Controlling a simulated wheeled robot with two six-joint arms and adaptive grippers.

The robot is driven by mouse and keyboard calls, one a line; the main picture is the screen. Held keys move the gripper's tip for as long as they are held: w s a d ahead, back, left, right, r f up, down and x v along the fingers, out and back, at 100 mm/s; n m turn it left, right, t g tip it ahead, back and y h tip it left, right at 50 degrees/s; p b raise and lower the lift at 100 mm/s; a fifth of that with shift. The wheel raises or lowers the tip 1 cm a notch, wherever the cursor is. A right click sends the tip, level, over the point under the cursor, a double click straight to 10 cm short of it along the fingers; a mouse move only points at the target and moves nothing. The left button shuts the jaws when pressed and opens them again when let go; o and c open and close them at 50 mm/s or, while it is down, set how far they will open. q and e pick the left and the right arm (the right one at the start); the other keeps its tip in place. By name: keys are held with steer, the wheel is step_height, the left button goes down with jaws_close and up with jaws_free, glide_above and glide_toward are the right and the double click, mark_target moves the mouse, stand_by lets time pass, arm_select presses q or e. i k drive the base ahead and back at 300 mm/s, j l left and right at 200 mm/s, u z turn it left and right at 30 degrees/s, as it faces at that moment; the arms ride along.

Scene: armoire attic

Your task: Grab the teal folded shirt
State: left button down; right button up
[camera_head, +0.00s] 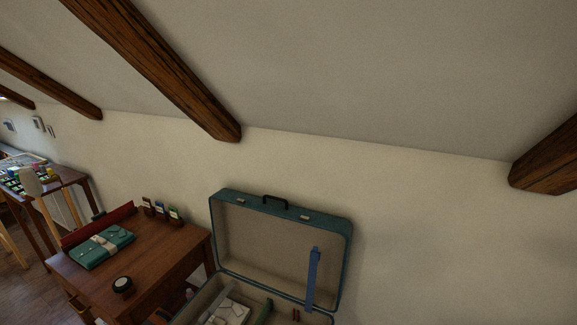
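A flat teal bundle (108,247) with a pale band across it lies on the brown wooden table at the lower left. It matches the teal colour of the shirt, but at this size I cannot tell whether it is folded cloth or a wrapped book. No other clearly teal folded thing shows. Neither of my grippers is in view.
An open teal suitcase (348,258) stands right of the table (168,262), its contents partly cut off below. A blue strap (313,280) hangs at its lid. A red roll (98,226), a dark round tin (122,285) and small bottles (160,210) are on the table.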

mark_target(103, 244)
steer(key=u, duration=1.45)
